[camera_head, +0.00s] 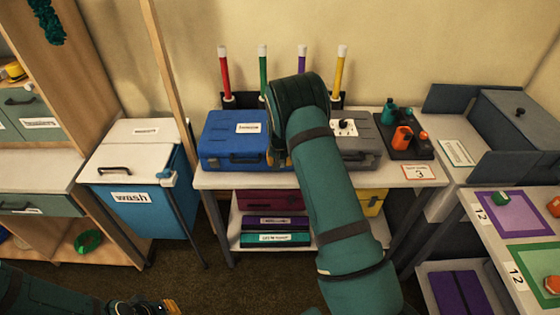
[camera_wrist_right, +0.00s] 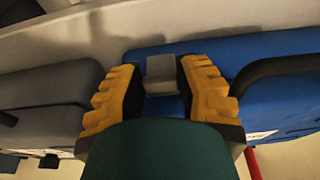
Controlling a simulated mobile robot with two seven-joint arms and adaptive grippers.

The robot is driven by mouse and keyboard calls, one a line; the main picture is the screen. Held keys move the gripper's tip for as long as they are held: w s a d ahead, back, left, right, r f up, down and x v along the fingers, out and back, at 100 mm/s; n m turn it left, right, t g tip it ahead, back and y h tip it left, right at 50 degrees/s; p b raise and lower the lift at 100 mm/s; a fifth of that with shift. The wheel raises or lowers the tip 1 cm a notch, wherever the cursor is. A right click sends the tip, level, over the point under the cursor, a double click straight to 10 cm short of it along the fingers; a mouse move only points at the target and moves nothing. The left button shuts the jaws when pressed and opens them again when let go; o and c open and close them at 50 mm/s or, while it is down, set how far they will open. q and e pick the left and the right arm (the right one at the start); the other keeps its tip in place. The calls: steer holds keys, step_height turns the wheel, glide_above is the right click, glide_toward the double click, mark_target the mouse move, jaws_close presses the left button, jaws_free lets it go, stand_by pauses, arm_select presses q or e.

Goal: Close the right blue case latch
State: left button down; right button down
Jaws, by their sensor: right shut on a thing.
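The blue case (camera_head: 225,137) is on the white table with its lid down and its handle at the front. Its right latch shows in the right wrist view as a small grey block (camera_wrist_right: 161,72) on the blue case's front. My right gripper (camera_wrist_right: 161,85) has its yellow fingers on both sides of this latch and is shut on it. In the head view my right arm hides the latch and most of the gripper. I cannot tell whether the latch is fully down. My left gripper (camera_head: 148,306) is low at the bottom left, away from the case, cut by the picture's edge.
A grey case (camera_head: 362,145) stands close to the right of the blue case. Several coloured sticks (camera_head: 264,75) stand behind them. A dark tray (camera_head: 402,143) with bottles is at the table's right. A blue wash bin (camera_head: 140,205) stands left of the table, beside a wooden post (camera_head: 165,70).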

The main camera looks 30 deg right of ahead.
steer(key=c, duration=0.6)
jaws_free()
steer(key=shift+f, duration=0.1)
steer(key=v, duration=1.2)
steer(key=s+a+f+n+y+b, duration=0.1)
steer(key=s+a+f, duration=0.4)
steer(key=a+f, duration=0.15)
steer(key=s+a+f+n+y, duration=0.1)
steer(key=s+a+f, duration=0.35)
steer(key=f, duration=0.35)
steer(key=s+a+f+y, duration=0.1)
steer(key=s+a, duration=0.4)
steer(key=s+a+f+n+y+b, duration=0.1)
steer(key=s+a+f, duration=0.1)
steer(key=s+a, duration=0.3)
steer(key=s+a+f+n+y+b, duration=0.1)
steer(key=s+a, duration=0.5)
steer(key=shift+a+f, duration=0.2)
steer(key=shift+f, duration=0.1)
